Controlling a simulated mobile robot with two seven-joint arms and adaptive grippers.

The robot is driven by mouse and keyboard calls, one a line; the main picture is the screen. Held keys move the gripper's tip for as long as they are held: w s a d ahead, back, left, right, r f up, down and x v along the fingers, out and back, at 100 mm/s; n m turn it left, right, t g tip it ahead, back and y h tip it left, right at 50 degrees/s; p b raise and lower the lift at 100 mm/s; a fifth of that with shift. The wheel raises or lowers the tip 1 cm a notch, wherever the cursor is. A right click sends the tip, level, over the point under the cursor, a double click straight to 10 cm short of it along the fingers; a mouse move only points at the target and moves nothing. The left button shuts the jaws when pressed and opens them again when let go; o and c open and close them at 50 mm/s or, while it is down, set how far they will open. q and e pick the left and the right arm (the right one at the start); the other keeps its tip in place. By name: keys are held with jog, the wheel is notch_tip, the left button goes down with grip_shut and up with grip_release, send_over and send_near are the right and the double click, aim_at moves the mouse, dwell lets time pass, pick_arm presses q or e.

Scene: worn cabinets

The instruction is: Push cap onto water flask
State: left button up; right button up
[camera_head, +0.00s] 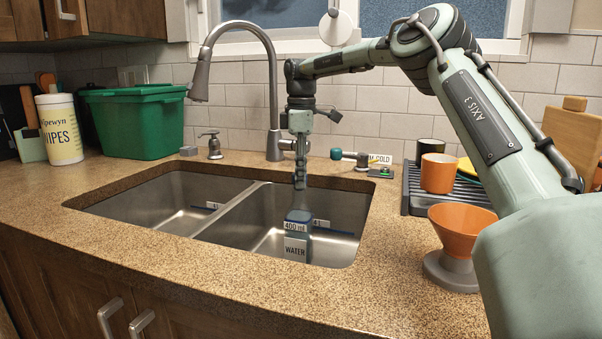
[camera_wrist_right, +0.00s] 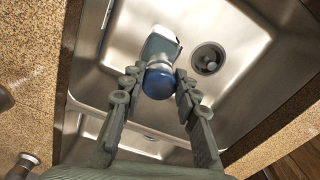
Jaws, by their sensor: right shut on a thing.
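The water flask (camera_head: 297,246) is a grey-blue translucent vessel with "400 ml" and "WATER" labels. It is upright in the right sink basin, near the front rim. In the right wrist view its pale body (camera_wrist_right: 162,44) shows beyond a dark blue rounded cap (camera_wrist_right: 158,82). The cap is at the top of the flask; I cannot tell how firmly it sits. My right gripper (camera_head: 300,184) points down from above the flask. Its fingertips in the right wrist view (camera_wrist_right: 157,77) are on both sides of the cap, shut on it. My left gripper is out of view.
A steel divider splits the sink (camera_head: 228,212). The tall faucet (camera_head: 273,90) stands behind it. A green bin (camera_head: 135,122) and wipes tub (camera_head: 60,130) are left. An orange funnel cup (camera_head: 460,232) and dish rack (camera_head: 415,190) are right. The front counter is clear.

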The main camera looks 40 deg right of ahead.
jog(key=shift+f, duration=0.2)
jog(key=o, duration=0.8)
jog(key=shift+o, duration=0.2)
jog(key=shift+r, duration=0.15)
jog(key=shift+r+p, duration=1)
jog(key=shift+r, duration=1.9)
